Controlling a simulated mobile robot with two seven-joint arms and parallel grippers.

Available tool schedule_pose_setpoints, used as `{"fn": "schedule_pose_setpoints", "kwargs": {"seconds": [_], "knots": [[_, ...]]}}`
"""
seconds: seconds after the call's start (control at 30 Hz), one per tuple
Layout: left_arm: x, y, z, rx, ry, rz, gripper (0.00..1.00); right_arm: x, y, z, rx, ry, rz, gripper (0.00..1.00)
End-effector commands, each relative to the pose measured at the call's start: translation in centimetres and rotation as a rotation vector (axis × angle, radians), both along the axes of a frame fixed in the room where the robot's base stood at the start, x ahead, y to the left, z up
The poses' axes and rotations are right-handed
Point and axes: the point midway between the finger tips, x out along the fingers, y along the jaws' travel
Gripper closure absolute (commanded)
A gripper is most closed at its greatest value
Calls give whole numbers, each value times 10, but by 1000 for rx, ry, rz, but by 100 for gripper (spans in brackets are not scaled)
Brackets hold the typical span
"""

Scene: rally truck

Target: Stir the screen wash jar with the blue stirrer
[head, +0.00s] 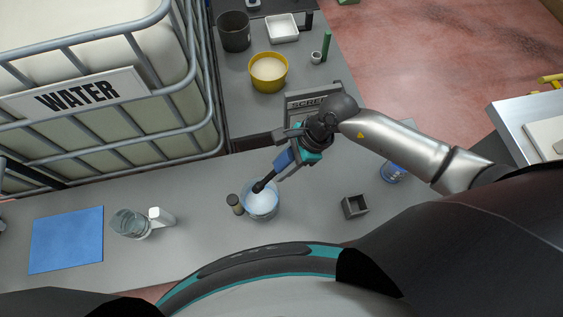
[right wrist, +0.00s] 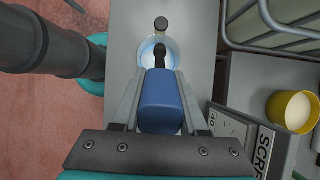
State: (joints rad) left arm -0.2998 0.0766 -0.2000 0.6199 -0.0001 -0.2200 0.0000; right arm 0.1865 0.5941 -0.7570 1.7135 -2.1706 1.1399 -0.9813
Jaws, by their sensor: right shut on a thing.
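The screen wash jar (head: 264,212) is a clear, round vessel with pale bluish-white contents, standing on the grey bench. My right gripper (head: 284,164) is shut on the blue handle of the stirrer (head: 283,159), which tilts down toward the jar. The stirrer's dark rounded end overlaps the jar's opening at its far side; I cannot tell whether it is below the rim. In the right wrist view the blue stirrer (right wrist: 160,102) lies between the fingers, its dark end over the jar (right wrist: 147,50). My left gripper is not in view.
A square grey holder (head: 355,206) and a blue tin (head: 393,172) are to the right. A glass jug (head: 130,223) and blue mat (head: 66,240) are left. A caged water tank (head: 100,60) and a sign (head: 308,100) stand behind.

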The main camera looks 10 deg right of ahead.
Motion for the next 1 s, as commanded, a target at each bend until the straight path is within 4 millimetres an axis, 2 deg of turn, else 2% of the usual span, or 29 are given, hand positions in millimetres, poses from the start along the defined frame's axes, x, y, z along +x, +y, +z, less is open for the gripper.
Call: {"fn": "schedule_pose_setpoints", "kwargs": {"seconds": [0.37,1.0], "knots": [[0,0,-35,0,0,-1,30,0,0,-38,0,2,-1,100],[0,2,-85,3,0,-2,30,0,15,-93,2,1,0,100]]}}
